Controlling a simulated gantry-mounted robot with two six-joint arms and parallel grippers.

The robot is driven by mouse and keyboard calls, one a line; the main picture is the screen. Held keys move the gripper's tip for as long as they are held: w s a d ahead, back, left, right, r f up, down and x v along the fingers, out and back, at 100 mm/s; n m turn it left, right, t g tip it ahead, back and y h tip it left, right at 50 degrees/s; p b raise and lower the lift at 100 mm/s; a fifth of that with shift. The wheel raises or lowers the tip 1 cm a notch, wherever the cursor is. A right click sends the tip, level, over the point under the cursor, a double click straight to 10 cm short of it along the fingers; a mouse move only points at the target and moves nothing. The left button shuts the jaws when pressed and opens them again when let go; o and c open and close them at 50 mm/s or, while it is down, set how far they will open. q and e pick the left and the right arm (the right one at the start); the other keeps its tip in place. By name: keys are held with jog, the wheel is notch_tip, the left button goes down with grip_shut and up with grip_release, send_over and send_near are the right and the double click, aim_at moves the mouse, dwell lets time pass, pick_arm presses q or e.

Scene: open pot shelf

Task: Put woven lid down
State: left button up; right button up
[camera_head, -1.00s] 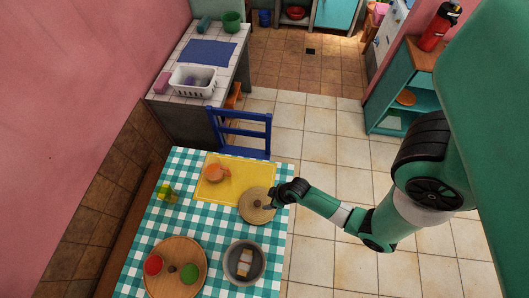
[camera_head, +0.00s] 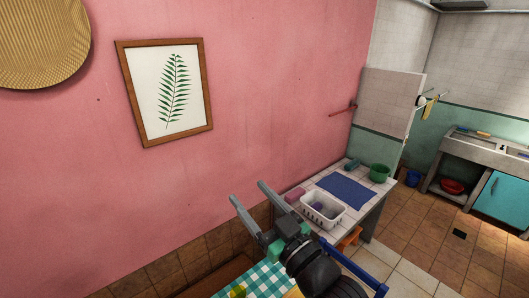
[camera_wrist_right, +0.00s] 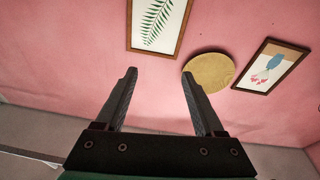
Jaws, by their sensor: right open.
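My right gripper (camera_head: 248,193) is open, its two fingers raised above the checked table and pointing toward the pink wall. In the right wrist view the open gripper (camera_wrist_right: 160,73) has nothing between its fingers. The round lid on the table is out of view now. A round woven disc (camera_head: 42,38) hangs on the pink wall, and it also shows in the right wrist view (camera_wrist_right: 209,71). My left gripper is not in view.
A corner of the checked table (camera_head: 264,277) shows below my right gripper. A tiled counter (camera_head: 368,205) behind holds a white basket (camera_head: 323,210), a blue mat (camera_head: 346,190) and a green bowl (camera_head: 379,173). A blue chair (camera_head: 354,266) stands beside the table.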

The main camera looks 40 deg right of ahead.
jog(key=s+a+r+t+y, duration=0.1)
jog(key=s+r, duration=0.3)
jog(key=r, duration=0.4)
jog(key=s+a+r+t+y, duration=0.1)
jog(key=s+a+r+t, duration=0.3)
jog(key=r, duration=0.4)
jog(key=s+a+r+n+t+y, duration=0.1)
jog(key=s+a+r+t, duration=0.1)
jog(key=r, duration=0.6)
jog(key=shift+s+a+y, duration=0.4)
jog(key=shift+s+a, duration=0.05)
jog(key=shift+s, duration=0.65)
jog(key=shift+r, duration=0.15)
